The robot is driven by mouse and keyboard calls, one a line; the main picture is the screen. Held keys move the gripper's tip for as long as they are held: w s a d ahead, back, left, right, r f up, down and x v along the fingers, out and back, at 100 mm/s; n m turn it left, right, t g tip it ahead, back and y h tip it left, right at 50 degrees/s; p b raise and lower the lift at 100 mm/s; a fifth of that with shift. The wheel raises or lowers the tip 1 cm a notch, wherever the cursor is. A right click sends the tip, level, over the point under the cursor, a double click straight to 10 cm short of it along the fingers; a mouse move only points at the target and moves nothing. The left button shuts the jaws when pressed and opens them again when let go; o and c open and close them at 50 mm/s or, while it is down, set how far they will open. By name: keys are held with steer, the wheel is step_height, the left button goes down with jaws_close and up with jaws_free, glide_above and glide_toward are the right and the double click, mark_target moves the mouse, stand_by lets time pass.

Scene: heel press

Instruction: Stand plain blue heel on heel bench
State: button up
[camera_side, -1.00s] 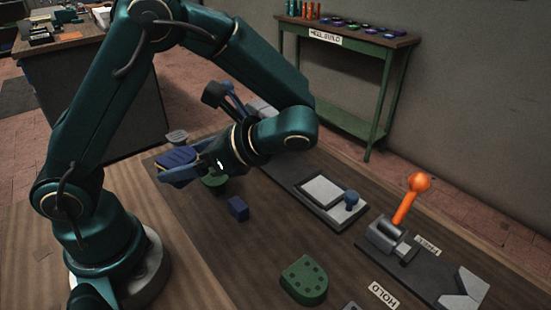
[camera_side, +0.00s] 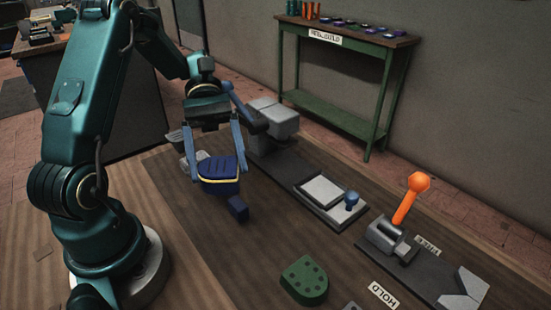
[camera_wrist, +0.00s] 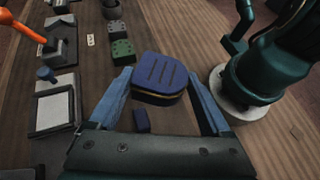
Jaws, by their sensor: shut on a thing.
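A dark blue heel (camera_side: 219,168) with grooves on its top and a thin yellow line around its lower side is between the fingers of my gripper (camera_side: 216,163). My gripper is shut on it. In the wrist view the heel (camera_wrist: 160,76) sits between the blue fingertips, grooved face showing. I cannot tell its height above the worktable. A green bench (camera_side: 330,117) with a white label, apparently the heel bench, stands by the wall at the back, apart from my gripper. Several dark discs and upright orange and teal pieces stand on it.
On the worktable are a small blue block (camera_side: 238,208), a green heel with holes (camera_side: 304,280), a grey box-like machine (camera_side: 275,118), a pale plate with a blue knob (camera_side: 322,191), and an orange-handled press (camera_side: 391,239). Grey pieces (camera_side: 190,160) lie behind the held heel.

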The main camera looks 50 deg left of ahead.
steer(key=w+a+n+t, duration=0.1)
steer(key=a+n+t, duration=0.1)
steer(key=t, duration=0.1)
glide_above(267, 242)
steer(key=shift+n+h, duration=0.3)
step_height(267, 242, down, 7)
steer(key=shift+f, duration=2.05)
steer(key=shift+f, duration=0.1)
steer(key=o, duration=1.2)
steer(key=shift+o, duration=0.2)
